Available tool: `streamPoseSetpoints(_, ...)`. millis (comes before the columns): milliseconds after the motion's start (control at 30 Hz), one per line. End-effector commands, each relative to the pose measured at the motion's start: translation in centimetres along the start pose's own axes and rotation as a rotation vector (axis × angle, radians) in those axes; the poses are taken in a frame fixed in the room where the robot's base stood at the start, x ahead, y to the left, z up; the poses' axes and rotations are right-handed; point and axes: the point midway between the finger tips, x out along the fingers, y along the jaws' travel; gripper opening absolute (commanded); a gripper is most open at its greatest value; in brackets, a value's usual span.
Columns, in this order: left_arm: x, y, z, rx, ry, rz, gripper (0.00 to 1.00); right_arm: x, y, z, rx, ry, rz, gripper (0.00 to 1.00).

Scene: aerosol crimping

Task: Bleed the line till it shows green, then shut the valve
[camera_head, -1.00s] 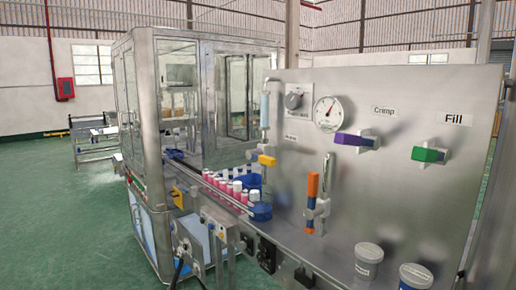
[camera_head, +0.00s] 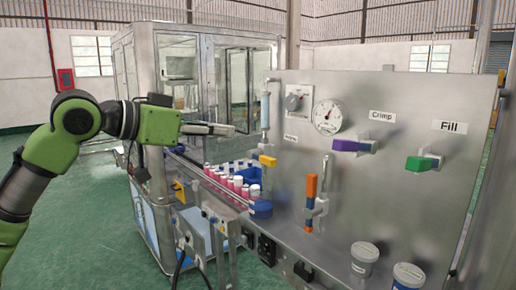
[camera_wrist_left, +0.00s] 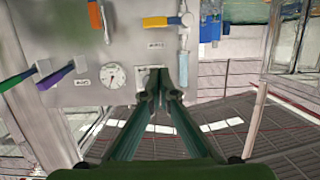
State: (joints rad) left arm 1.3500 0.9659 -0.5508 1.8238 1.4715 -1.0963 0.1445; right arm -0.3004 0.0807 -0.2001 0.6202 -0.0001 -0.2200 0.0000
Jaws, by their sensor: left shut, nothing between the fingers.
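A steel panel carries a clear tube with pale blue content (camera_head: 265,108), with a yellow-handled valve (camera_head: 267,160) below it. An orange-handled valve (camera_head: 311,187) stands upright to the right. A round white gauge (camera_head: 327,117) sits above; its reading is too small to tell. No green shows in the tube. My left gripper (camera_head: 228,129) is shut and empty, left of the tube and apart from it. In the left wrist view the shut fingers (camera_wrist_left: 160,76) lie near the tube (camera_wrist_left: 183,66), below the yellow handle (camera_wrist_left: 160,21) in the picture. My right gripper is out of view.
A purple handle (camera_head: 346,145) under "Crimp" and a green handle (camera_head: 419,163) under "Fill" stick out of the panel. Red-and-white cans (camera_head: 240,186) line the conveyor. Two lidded tubs (camera_head: 364,258) (camera_head: 408,276) stand in front.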

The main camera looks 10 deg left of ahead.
Motion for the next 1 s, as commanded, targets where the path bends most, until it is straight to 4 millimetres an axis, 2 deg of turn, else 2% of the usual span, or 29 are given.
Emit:
streamPoseSetpoints(100, -0.4, 0.7, -0.5, 0.014, -0.005, 0.008, 0.0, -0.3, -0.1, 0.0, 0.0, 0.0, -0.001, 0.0)
streamPoseSetpoints(267, 1.5, 0.8, -0.7, 0.012, -0.005, 0.011, 0.0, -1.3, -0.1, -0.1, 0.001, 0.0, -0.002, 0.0)
streamPoseSetpoints(633, 9.3, 0.9, -0.9, 0.01, -0.004, 0.011, 0.0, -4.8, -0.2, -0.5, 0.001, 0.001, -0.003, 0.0)
streamPoseSetpoints(800, 9.9, 0.7, 1.9, 0.011, -0.005, 0.007, 0.0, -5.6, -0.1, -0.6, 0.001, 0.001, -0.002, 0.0)
streamPoseSetpoints(1000, 10.3, 0.7, 3.3, 0.012, -0.002, 0.007, 0.0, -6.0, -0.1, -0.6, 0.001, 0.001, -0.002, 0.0)
